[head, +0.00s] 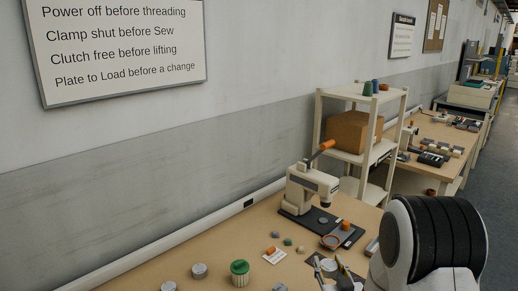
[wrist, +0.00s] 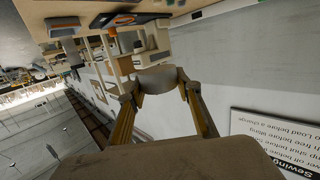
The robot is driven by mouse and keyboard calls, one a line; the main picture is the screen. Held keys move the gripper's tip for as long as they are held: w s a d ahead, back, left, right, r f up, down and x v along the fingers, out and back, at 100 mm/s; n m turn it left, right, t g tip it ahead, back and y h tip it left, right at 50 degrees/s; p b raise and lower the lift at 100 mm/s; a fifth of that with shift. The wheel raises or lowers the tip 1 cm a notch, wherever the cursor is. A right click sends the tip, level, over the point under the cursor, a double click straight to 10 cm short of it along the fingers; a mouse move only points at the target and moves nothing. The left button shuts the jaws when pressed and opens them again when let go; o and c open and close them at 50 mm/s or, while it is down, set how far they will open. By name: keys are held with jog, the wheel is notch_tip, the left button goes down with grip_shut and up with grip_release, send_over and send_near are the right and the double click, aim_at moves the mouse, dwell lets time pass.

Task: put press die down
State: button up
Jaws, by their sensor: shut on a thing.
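My gripper (wrist: 160,95) is shut on the press die (wrist: 157,79), a short pale grey cylinder held between the two fingertips in the wrist view. In the head view my gripper (head: 329,268) is low, right of centre, in front of the bench, with the pale die between its fingers. The hand press (head: 312,188), cream with an orange-tipped lever, stands on a dark base (head: 300,217) farther back on the bench. The die appears held clear of any surface in the wrist view.
A shelf (head: 346,155) with a cardboard box (head: 353,131) stands behind the press.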

aim_at(326, 265)
jog(key=shift+m+h, duration=0.3)
jog(key=shift+h, duration=0.1)
jog(key=r, duration=0.4)
jog(key=shift+a, duration=0.35)
jog(key=shift+a+r, duration=0.45)
jog(key=shift+a, duration=0.15)
dwell(0.3)
